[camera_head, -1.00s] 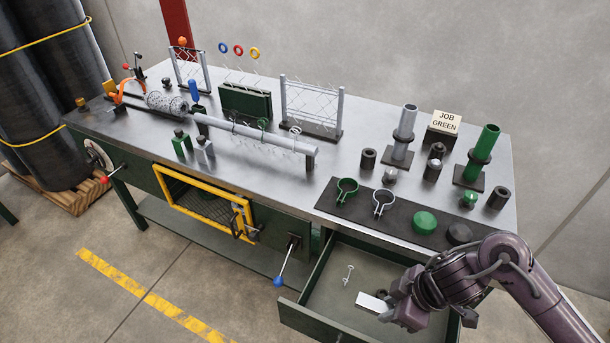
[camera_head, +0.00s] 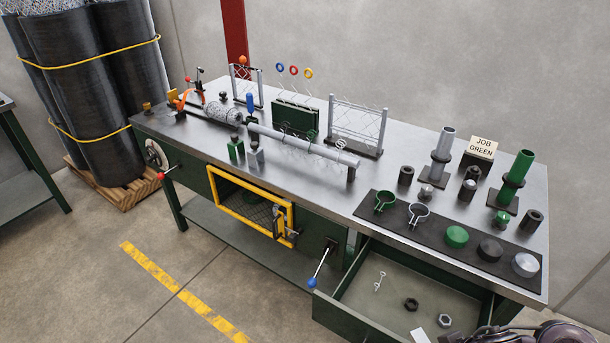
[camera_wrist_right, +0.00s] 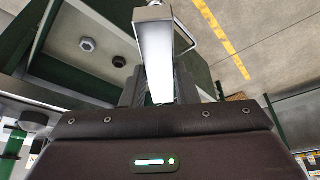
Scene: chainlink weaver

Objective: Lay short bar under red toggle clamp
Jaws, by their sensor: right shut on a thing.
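The short bar is a flat, pale metal piece (camera_wrist_right: 155,52) held in my right gripper (camera_wrist_right: 158,92). The fingers are shut on its near end, and it points away from the wrist. In the head view only a bit of the bar (camera_head: 419,336) shows at the bottom edge, over the open drawer. Most of the right gripper is cut off there. A lever with a red knob (camera_head: 187,79), which looks like the red toggle clamp, stands at the bench's far left end. It is small, and its jaw cannot be made out. My left gripper is out of view.
The open drawer (camera_head: 385,320) holds an eye bolt (camera_head: 380,281) and two hex nuts (camera_head: 411,304). A blue-handled clamp (camera_head: 250,103) stands by the long pipe (camera_head: 300,143). A dark mat (camera_head: 456,248) with rings and caps lies along the bench's front right.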

